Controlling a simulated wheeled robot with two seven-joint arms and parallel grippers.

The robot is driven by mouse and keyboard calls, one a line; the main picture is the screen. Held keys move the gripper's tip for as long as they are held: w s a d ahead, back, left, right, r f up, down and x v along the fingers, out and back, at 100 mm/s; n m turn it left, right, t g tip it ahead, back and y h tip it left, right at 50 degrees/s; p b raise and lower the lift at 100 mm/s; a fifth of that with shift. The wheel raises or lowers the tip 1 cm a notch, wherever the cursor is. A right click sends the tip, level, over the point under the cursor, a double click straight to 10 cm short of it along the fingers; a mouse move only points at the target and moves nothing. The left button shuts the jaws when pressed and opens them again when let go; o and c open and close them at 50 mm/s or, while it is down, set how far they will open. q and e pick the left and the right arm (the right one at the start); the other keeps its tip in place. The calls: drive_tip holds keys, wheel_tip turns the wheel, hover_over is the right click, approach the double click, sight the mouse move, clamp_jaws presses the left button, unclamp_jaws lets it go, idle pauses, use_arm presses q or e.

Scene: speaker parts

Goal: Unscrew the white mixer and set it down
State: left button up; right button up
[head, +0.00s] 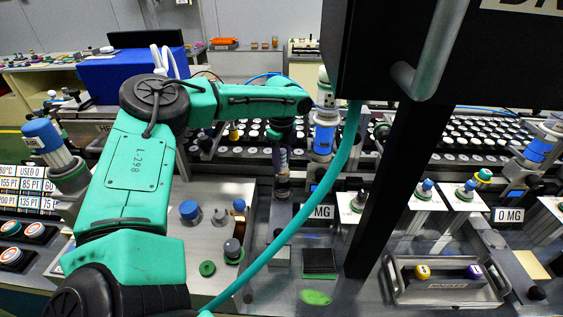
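My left arm comes in from the left, bends right and then points down. Its dark wrist ends in the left gripper (283,185), low over the grey bench in front of the rows of white-topped parts. The gripper is small and dark here, so I cannot tell whether its fingers are open or hold anything. A white-topped piece (325,90) sits upright on a blue-banded cylinder (324,138) just right of the gripper, apart from it. It may be the white mixer, but I cannot tell for certain. My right gripper is not in view.
A large black box (450,50) with a grey handle fills the upper right and hides the bench behind it. A grey tray (445,293) with yellow and purple knobs stands front right. Blue and grey knobs (190,210) crowd the left bench. A blue box (110,78) stands behind.

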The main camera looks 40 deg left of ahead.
use_arm(q)
drive_tip(key=n, duration=0.6)
drive_tip(key=shift+s, duration=0.1)
drive_tip(key=n, duration=0.6)
drive_tip(key=shift+d, duration=0.1)
drive_tip(key=o, duration=0.8)
drive_tip(key=shift+c, duration=0.2)
